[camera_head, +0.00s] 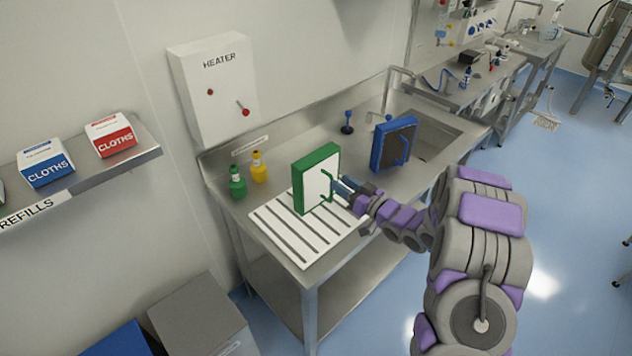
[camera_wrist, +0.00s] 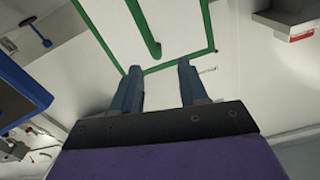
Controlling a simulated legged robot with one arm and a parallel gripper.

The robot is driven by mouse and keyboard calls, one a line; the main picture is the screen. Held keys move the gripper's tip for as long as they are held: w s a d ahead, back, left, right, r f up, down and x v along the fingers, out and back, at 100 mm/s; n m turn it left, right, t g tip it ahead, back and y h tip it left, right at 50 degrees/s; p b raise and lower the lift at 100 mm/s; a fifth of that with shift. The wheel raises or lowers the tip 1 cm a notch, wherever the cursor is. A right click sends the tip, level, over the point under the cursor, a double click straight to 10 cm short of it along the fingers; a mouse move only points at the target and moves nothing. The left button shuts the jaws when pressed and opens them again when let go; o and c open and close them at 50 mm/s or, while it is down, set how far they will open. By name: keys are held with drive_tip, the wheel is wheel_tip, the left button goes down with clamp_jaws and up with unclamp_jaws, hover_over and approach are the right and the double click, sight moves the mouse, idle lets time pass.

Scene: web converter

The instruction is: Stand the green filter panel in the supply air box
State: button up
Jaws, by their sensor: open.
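The green filter panel (camera_head: 316,178) has a green frame, a white face and a green handle. It stands upright on a white slatted rack on the steel counter. My gripper (camera_head: 338,188) is at the panel's right side, close to its handle. In the wrist view my gripper (camera_wrist: 158,78) has its two fingers apart, with nothing between them. The panel's white face and green handle (camera_wrist: 146,30) lie just beyond the fingertips; I cannot tell whether they touch. I cannot make out a supply air box.
A blue-framed dark panel (camera_head: 392,145) stands on the counter near the sink (camera_head: 437,140). A green bottle (camera_head: 237,184) and a yellow bottle (camera_head: 259,168) stand behind the white slatted rack (camera_head: 283,243). A heater box (camera_head: 215,88) hangs on the wall. Cloth boxes (camera_head: 111,135) sit on the left shelf.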

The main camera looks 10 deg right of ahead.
sight(330, 176)
drive_tip(key=x, duration=0.3)
drive_tip(key=b+x, duration=0.1)
drive_tip(key=x, duration=0.1)
drive_tip(key=shift+w+f, duration=0.35)
drive_tip(key=shift+f, duration=0.05)
drive_tip(key=shift+w+a, duration=0.25)
drive_tip(key=shift+a, duration=0.1)
drive_tip(key=shift+d, duration=0.15)
clamp_jaws()
